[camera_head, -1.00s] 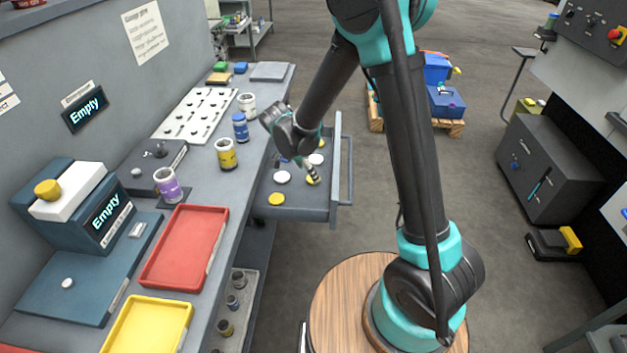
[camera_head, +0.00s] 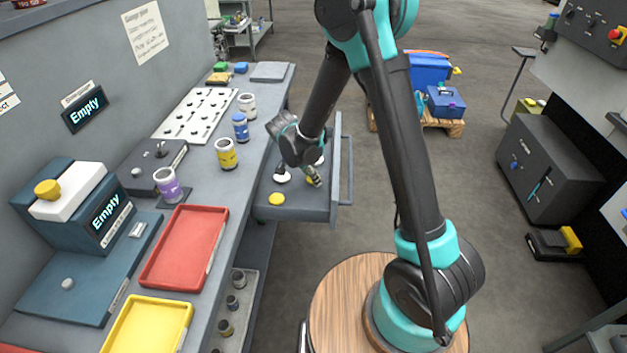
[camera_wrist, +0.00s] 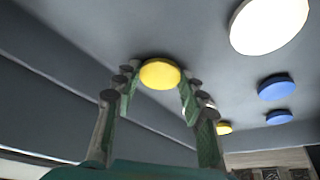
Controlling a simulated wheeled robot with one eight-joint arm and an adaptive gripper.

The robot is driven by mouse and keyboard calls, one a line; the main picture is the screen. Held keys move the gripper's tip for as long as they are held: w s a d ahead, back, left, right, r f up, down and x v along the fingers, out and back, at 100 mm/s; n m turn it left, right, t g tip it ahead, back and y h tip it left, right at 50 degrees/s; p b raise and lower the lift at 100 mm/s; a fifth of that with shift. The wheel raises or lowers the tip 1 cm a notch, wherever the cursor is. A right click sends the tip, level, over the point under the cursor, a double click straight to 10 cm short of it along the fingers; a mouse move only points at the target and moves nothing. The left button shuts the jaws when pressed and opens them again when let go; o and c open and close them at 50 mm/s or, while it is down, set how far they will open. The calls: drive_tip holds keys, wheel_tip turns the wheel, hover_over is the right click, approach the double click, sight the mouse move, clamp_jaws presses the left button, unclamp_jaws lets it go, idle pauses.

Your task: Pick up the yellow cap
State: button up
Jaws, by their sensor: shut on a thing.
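My gripper (camera_wrist: 158,84) is shut on a yellow cap (camera_wrist: 160,74), which sits between its fingertips in the wrist view. In the head view my gripper (camera_head: 315,181) is low over the open drawer (camera_head: 318,203), and only a sliver of the held cap (camera_head: 309,181) shows. I cannot tell whether that cap still touches the drawer floor. A second yellow cap (camera_head: 276,199) lies nearer the drawer's front left in the head view. A yellow cap also shows beyond the right finger in the wrist view (camera_wrist: 224,128).
A white cap (camera_head: 283,178) lies left of my gripper; blue caps (camera_wrist: 276,87) show in the wrist view. The drawer handle (camera_head: 347,172) is at the right. Jars (camera_head: 227,154), a red tray (camera_head: 184,246) and a yellow tray (camera_head: 148,325) stand on the bench.

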wheel_tip(320, 180, up, 20)
idle(0.8)
drive_tip(key=shift+r, duration=2.25)
